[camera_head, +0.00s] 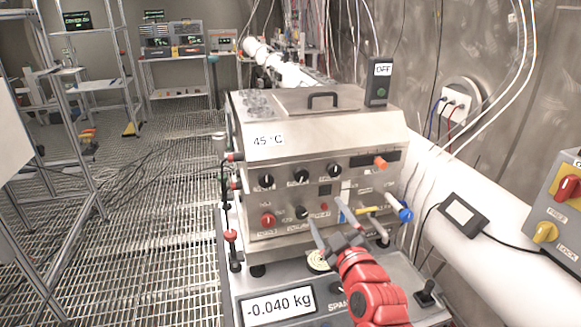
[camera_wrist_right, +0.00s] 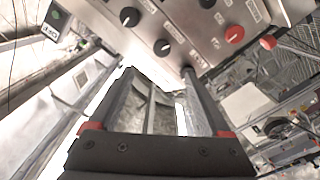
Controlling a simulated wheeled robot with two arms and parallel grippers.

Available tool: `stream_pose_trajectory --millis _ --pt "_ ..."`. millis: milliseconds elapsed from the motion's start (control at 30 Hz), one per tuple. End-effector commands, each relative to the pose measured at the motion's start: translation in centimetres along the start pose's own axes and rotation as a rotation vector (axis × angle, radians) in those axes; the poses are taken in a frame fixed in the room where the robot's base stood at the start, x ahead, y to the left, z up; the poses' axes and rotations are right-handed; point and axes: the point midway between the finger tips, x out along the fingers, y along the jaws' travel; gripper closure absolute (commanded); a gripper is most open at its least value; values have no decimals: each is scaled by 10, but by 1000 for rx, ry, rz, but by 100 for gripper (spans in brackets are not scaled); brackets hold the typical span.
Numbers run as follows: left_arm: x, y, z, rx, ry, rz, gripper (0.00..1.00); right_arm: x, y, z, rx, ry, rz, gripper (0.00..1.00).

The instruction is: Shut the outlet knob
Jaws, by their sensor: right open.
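The steel instrument box (camera_head: 320,140) carries several knobs on its front, and their labels are too small to read, so I cannot tell which is the outlet knob. The upper row has black knobs (camera_head: 301,176). Below are a red knob (camera_head: 268,220) and a black knob (camera_head: 302,212). An orange-red knob (camera_head: 380,162) and a blue-ended fitting (camera_head: 400,210) are at the right. My right gripper (camera_head: 328,213) is open and empty, close before the lower panel. In the right wrist view, black knobs (camera_wrist_right: 162,47) and a red knob (camera_wrist_right: 235,34) lie beyond the fingers (camera_wrist_right: 160,72). My left gripper is not seen.
A scale display (camera_head: 278,305) reads -0.040 kg below the box. A white pipe (camera_head: 490,255) and a grey control box with red and yellow switches (camera_head: 552,215) stand at the right. Metal shelves (camera_head: 85,110) stand left, with open grated floor (camera_head: 165,220) between.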

Motion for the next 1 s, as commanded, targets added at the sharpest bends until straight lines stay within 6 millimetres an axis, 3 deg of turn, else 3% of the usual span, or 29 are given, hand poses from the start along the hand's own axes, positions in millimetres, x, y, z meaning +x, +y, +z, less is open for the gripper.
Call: stream_pose_trajectory --millis 267,1000 --pt "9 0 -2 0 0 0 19 21 -1 -3 -8 -5 -19 19" --pt "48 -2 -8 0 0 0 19 140 -1 -4 -7 -4 -15 19"
